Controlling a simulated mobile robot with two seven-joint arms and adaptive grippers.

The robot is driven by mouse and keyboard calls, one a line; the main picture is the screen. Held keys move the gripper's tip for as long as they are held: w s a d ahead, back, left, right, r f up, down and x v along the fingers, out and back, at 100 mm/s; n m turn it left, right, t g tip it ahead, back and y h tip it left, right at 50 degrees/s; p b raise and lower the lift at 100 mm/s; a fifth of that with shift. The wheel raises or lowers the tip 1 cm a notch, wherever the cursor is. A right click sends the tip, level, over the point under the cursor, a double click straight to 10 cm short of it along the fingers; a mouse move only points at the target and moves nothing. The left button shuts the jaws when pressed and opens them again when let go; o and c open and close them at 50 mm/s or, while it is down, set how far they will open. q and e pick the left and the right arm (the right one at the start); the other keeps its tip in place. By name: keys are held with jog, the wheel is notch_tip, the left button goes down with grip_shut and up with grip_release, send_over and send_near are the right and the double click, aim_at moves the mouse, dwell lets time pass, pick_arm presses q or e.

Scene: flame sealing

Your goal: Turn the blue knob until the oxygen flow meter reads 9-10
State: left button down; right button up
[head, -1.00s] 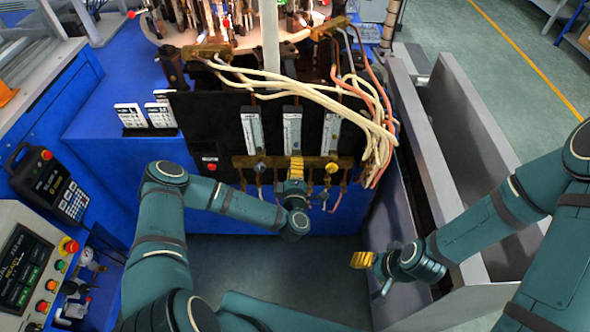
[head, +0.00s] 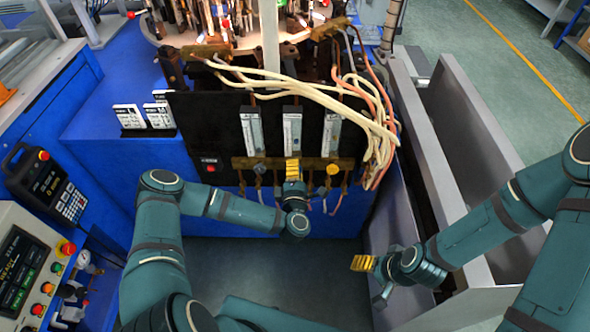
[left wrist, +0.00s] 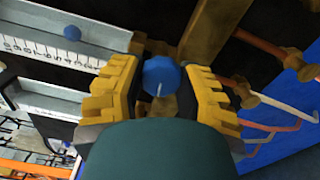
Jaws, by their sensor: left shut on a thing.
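My left gripper (head: 292,170) is at the middle of the valve bar below the flow meters. In the left wrist view its yellow toothed fingers (left wrist: 160,90) are shut on the blue knob (left wrist: 160,76), one on each side. The knob is hidden behind the gripper in the head view. The middle flow meter (head: 292,130) stands above it. A flow meter scale (left wrist: 50,52) with a blue ball (left wrist: 72,32) shows in the left wrist view; I cannot tell the exact reading. My right gripper (head: 362,263) hangs away from the panel, its fingers seen as one yellow block.
More flow meters stand left (head: 252,130) and right (head: 331,133), with a grey knob (head: 260,168) and a yellow knob (head: 333,168) below. Pale hoses (head: 350,112) hang over the panel's right side. A grey metal trough (head: 450,150) stands to the right.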

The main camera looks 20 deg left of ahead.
pick_arm(q)
jog(key=shift+r, duration=0.1)
jog(key=c, duration=0.6)
grip_release()
jog(key=v, duration=1.2)
